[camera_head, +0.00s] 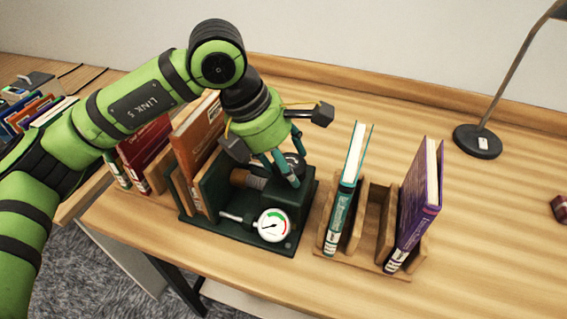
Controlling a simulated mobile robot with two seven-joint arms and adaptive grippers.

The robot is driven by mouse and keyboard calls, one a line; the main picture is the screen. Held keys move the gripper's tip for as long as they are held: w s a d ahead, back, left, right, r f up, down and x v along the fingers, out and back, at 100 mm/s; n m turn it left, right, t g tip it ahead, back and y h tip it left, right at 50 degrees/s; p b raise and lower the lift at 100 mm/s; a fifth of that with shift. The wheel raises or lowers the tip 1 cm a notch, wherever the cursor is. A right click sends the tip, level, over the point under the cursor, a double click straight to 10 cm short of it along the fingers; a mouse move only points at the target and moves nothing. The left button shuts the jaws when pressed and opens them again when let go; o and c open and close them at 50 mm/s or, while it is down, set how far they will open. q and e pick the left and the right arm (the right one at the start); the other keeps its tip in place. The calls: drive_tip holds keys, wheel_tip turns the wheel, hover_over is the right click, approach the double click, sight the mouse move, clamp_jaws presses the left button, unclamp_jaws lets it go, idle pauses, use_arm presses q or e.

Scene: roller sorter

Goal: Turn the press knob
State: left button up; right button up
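The press is a dark green frame (266,241) on the wooden table, with a brass screw (252,181) and a round white gauge (273,225) at its front. The gauge has a green band and a dark needle. A dark rounded part, possibly the knob (297,163), shows partly behind my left gripper's fingers. My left gripper (284,168) reaches down over the press top from the left. Its fingers overlap the knob area; I cannot tell whether they touch or grip it. My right gripper is out of view.
An orange book (196,132) leans in the press's left side. A wooden rack (369,257) to the right holds a teal book (343,195) and a purple book (414,213). Red books (146,147) stand at left. A lamp (477,141) stands at back right. The right table area is mostly clear.

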use_arm(q)
drive_tip(key=shift+s+d, duration=0.1)
drive_tip(key=shift+d, duration=0.05)
drive_tip(key=o, duration=1.1)
drive_tip(key=shift+r, duration=0.1)
drive_tip(key=shift+o, duration=0.2)
drive_tip(key=shift+d, duration=0.2)
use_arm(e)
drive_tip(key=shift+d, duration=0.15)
use_arm(q)
drive_tip(key=shift+a, duration=0.2)
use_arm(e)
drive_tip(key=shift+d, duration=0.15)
use_arm(q)
drive_tip(key=shift+a+r, duration=0.1)
drive_tip(key=shift+r, duration=0.15)
drive_tip(key=v, duration=1.1)
drive_tip(key=shift+r, duration=0.25)
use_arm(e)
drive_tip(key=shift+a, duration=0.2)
use_arm(q)
drive_tip(key=shift+s, duration=0.1)
